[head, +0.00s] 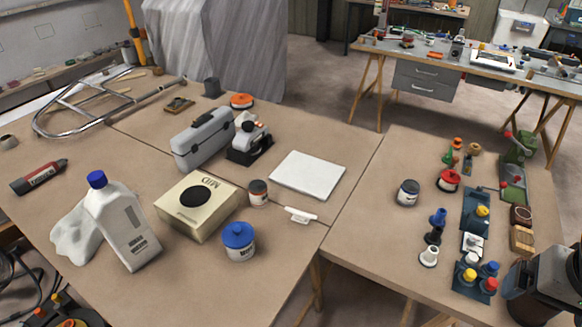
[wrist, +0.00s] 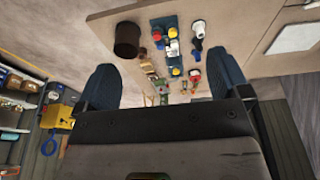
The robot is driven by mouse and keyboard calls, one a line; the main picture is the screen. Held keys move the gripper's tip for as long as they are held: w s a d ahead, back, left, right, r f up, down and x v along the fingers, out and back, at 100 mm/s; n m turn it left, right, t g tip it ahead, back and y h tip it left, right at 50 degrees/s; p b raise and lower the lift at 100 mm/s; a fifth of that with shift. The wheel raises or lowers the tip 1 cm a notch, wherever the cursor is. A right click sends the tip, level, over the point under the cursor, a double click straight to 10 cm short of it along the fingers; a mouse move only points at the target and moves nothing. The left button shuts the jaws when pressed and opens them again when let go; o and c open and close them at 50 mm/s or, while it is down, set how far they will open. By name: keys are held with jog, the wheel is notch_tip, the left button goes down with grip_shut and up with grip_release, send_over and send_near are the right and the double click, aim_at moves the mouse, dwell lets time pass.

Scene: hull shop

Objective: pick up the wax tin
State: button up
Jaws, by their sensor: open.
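I cannot tell for sure which item is the wax tin, as the small labels are not readable. Possible ones in the head view are a flat round tin with an orange top (head: 242,101) at the back, a small brown-lidded jar (head: 258,193) beside the cream box, a dark-lidded jar (head: 408,193) and a red-topped tin (head: 448,181) on the right table. My gripper (wrist: 166,68) is open and empty in the wrist view, its two blue fingers spread wide. It is apart from all of these.
A white bottle (head: 126,225), a cream box (head: 197,207), a blue-lidded jar (head: 239,243), a grey case (head: 203,139) and a white board (head: 308,175) crowd the left table. Blue trays (head: 474,222) with small caps fill the right side. The right table's left half is mostly bare.

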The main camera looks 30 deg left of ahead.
jog(key=m+g+y, duration=0.3)
jog(key=m+y, duration=1)
send_over(264, 192)
jog(key=d, duration=1.5)
notch_tip(264, 192, down, 16)
jog(key=a+f+m, duration=0.2)
jog(key=a+f, duration=0.1)
jog(key=a+f+m+t, duration=0.1)
jog(key=a+f+m, duration=0.1)
jog(key=a+f, duration=0.2)
jog(key=a+f+m+t, duration=0.1)
jog(key=a+f+m, duration=0.1)
jog(key=a+f, duration=0.1)
jog(key=shift+s+a+f, duration=0.25)
jog(key=shift+f, duration=0.25)
jog(key=shift+a+f+y, duration=0.15)
jog(key=shift+f+y, duration=0.1)
jog(key=shift+y, duration=0.05)
jog(key=shift+a, duration=0.1)
jog(key=shift+x, duration=1.2)
